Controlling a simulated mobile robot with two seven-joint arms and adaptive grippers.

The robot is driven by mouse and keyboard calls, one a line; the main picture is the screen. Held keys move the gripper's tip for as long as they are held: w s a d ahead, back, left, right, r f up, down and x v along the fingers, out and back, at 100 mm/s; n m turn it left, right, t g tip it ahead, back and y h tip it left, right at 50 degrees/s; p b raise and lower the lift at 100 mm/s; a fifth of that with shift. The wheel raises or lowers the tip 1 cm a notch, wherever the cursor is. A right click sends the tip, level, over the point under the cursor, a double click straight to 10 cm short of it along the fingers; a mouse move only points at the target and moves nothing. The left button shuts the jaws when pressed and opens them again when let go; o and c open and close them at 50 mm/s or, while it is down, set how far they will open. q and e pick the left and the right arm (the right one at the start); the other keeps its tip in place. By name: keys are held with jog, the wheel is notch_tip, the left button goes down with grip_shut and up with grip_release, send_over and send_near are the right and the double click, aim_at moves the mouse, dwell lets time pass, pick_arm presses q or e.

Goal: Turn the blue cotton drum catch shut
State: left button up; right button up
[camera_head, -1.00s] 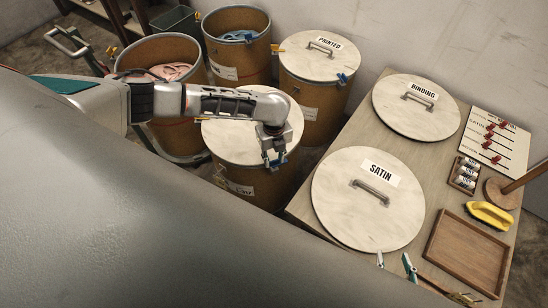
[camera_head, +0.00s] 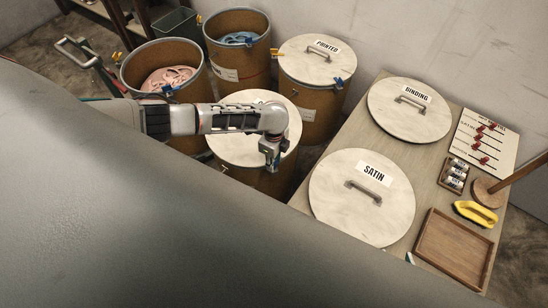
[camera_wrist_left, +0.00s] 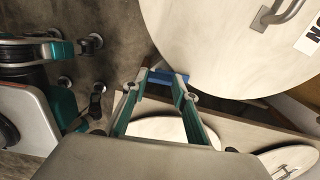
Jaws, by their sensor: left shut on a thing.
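The cotton drum (camera_head: 262,181) stands in front of the other drums, with its pale lid (camera_head: 232,148) on top. My left arm crosses over the lid and hides part of it, including most of its label. My left gripper (camera_head: 270,162) is at the right side of the lid rim. In the left wrist view its two teal-sided fingers (camera_wrist_left: 166,82) are shut on the blue catch (camera_wrist_left: 160,77) at the rim of the lid (camera_wrist_left: 215,45). Only what looks like a small tip of my right gripper (camera_head: 409,258) shows at my body's edge.
Two open drums hold pink ribbon (camera_head: 168,78) and blue ribbon (camera_head: 240,38). The lidded PRINTED drum (camera_head: 312,98) stands close behind. The table at right carries the SATIN lid (camera_head: 340,205), BINDING lid (camera_head: 395,120), an empty wooden tray (camera_head: 452,252) and a yellow tool (camera_head: 476,213).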

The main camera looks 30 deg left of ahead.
pick_arm(q)
jog(key=n, duration=0.5)
jog(key=shift+s+n, duration=0.1)
jog(key=shift+n, duration=0.2)
jog(key=n, duration=0.4)
jog(key=shift+n, duration=0.3)
jog(key=o, duration=1.1)
notch_tip(320, 180, up, 12)
jog(key=shift+r, duration=0.1)
jog(key=shift+d, duration=0.1)
dwell(0.3)
